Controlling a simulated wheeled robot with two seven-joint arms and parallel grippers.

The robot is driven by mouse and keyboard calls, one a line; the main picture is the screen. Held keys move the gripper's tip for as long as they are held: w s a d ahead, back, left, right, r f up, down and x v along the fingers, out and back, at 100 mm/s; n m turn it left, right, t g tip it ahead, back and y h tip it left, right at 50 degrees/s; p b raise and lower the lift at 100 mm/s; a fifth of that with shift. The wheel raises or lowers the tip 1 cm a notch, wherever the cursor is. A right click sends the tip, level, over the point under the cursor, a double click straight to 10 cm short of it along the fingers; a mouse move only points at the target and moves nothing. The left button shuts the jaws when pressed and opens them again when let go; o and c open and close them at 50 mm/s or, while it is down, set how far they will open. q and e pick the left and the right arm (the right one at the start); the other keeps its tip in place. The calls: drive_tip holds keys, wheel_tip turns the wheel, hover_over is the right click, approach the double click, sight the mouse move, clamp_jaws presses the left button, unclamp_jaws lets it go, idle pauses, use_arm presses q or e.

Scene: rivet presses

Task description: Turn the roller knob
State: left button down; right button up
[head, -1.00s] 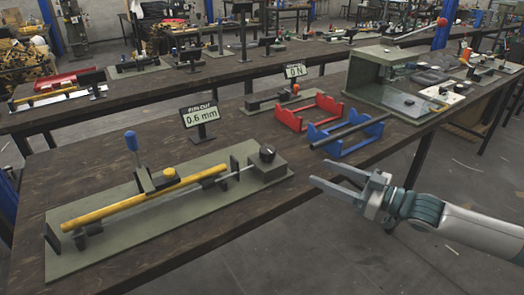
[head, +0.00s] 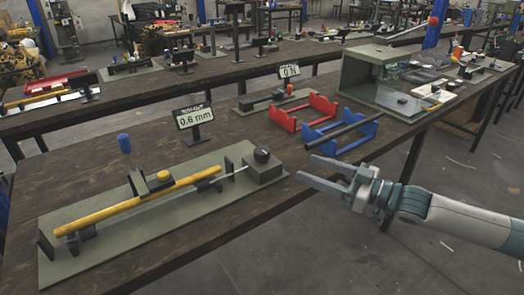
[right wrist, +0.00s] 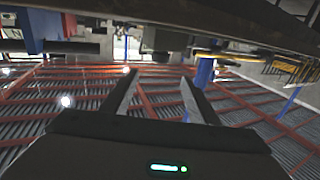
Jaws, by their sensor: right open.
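The roller knob (head: 262,155) is a small black knob on top of a grey-green block (head: 264,170) at the right end of a long fixture plate (head: 150,222). A thin rod runs from the block toward a yellow bar (head: 140,200) on the same plate, next to a blue-handled lever (head: 125,145). My right gripper (head: 305,169) is open and empty, to the right of the knob and apart from it, by the table's front edge. The right wrist view shows its two fingers (right wrist: 157,95) spread with nothing between them. My left gripper is not in view.
A display reading 0.6 mm (head: 194,117) stands behind the fixture. A red cradle (head: 303,112) and a blue cradle (head: 342,135) with a dark bar stand right of it. A grey-green open box (head: 385,80) is farther right. The table (head: 75,170) is bare at the left.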

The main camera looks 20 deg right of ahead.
sight(269, 153)
drive_tip(key=x, duration=0.3)
drive_tip(key=shift+w+a+r, duration=0.1)
drive_tip(key=shift+w+a, duration=0.05)
drive_tip(key=shift+w, duration=0.05)
drive_tip(key=p+x, duration=0.2)
drive_tip(key=x, duration=0.8)
drive_tip(key=shift+w+a, duration=0.25)
drive_tip(key=shift+w, duration=0.05)
drive_tip(key=shift+w+a, duration=0.4)
drive_tip(key=shift+w, duration=0.05)
drive_tip(key=shift+w+a, duration=0.1)
drive_tip(key=shift+w, duration=0.05)
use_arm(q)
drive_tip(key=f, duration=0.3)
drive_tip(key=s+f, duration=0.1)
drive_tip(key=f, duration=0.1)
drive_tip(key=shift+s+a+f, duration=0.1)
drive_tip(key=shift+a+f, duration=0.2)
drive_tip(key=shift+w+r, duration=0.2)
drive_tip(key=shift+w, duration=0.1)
use_arm(e)
drive_tip(key=c, duration=1)
